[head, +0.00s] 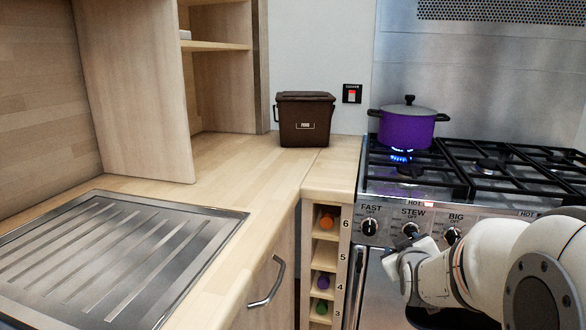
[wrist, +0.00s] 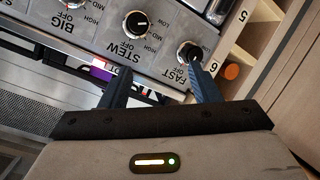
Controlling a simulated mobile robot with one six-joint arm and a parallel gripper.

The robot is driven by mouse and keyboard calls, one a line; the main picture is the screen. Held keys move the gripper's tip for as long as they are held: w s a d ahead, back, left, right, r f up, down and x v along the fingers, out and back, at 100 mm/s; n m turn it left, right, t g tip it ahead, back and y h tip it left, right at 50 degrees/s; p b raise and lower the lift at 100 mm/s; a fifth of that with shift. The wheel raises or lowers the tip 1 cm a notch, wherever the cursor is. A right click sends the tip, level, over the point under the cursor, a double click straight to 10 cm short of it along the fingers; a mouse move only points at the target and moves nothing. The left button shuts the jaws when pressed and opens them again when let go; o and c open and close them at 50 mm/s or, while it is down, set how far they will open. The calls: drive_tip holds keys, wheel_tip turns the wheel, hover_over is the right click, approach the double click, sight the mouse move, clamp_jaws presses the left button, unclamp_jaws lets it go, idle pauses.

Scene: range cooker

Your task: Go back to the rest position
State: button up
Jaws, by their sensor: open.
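My gripper (wrist: 159,70) is open and empty in the wrist view, its two dark fingers apart in front of the cooker's control panel. The FAST knob (wrist: 189,52) shows just beyond the tip of the right finger; I cannot tell whether they touch. The STEW knob (wrist: 137,22) shows beyond the gap between the fingers. In the head view my white gripper (head: 397,260) is at lower right, just below the STEW knob (head: 410,229); its fingers are not clear there. The FAST knob (head: 370,226) is to its upper left.
A purple lidded pot (head: 408,126) stands on the back left burner over a blue flame (head: 401,155). A brown bin (head: 304,118) sits on the counter. A narrow numbered rack (head: 323,258) stands beside the cooker. The metal drainer (head: 120,250) at left is bare.

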drive_tip(key=s+a+r+m+g+y+p, duration=0.1)
drive_tip(key=s+a+r+m+g+p, duration=0.1)
drive_tip(key=s+a+r+g+p, duration=0.3)
drive_tip(key=s+a+r+m+g+y+p, duration=0.2)
drive_tip(key=s+a+r+g+p, duration=0.4)
drive_tip(key=s+r+p, duration=0.6)
drive_tip(key=s+p, duration=0.3)
drive_tip(key=s, duration=0.5)
drive_tip(key=shift+a+r+p, duration=0.35)
